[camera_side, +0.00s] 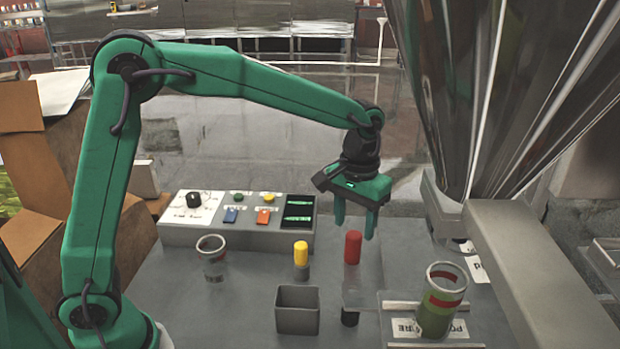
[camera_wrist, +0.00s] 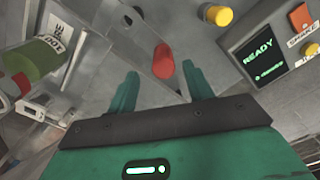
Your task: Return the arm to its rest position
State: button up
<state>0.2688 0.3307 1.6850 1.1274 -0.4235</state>
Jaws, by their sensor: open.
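My gripper (camera_side: 355,222) is open and points down over the grey table. It holds nothing. In the wrist view, its two green fingers (camera_wrist: 160,88) stand apart with a red-topped cylinder (camera_wrist: 164,62) showing between and beyond them. In the side view, the red-topped cylinder (camera_side: 352,248) stands upright below and close to the fingers. I cannot tell from the side view whether they touch. My green arm reaches out from the left, bent at its elbow, with the forearm sloping down to the right.
A control panel (camera_side: 178,236) sits behind; its screen (camera_wrist: 257,60) reads READY. A clear cup (camera_side: 212,262), a yellow-topped cylinder (camera_side: 301,254) and a grey bin (camera_side: 297,312) stand nearby. A green-filled cup (camera_side: 438,312) stands right, near the metal hopper (camera_side: 480,90). Cardboard boxes (camera_side: 45,170) are at left.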

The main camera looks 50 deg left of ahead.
jog(key=shift+s+a+r, duration=0.25)
jog(key=shift+s+r, duration=0.05)
jog(key=shift+r, duration=0.1)
jog(key=s+a+r+t, duration=0.2)
jog(key=s+a, duration=0.2)
jog(key=s, duration=0.3)
jog(key=s+a+r+m+t, duration=0.1)
jog(key=s+a+r, duration=0.1)
jog(key=s, duration=0.5)
jog(key=s+a+r+t, duration=0.2)
jog(key=s+a, duration=0.3)
jog(key=s, duration=0.2)
jog(key=shift+a+m+t, duration=0.3)
jog(key=shift+m, duration=0.1)
dwell(0.8)
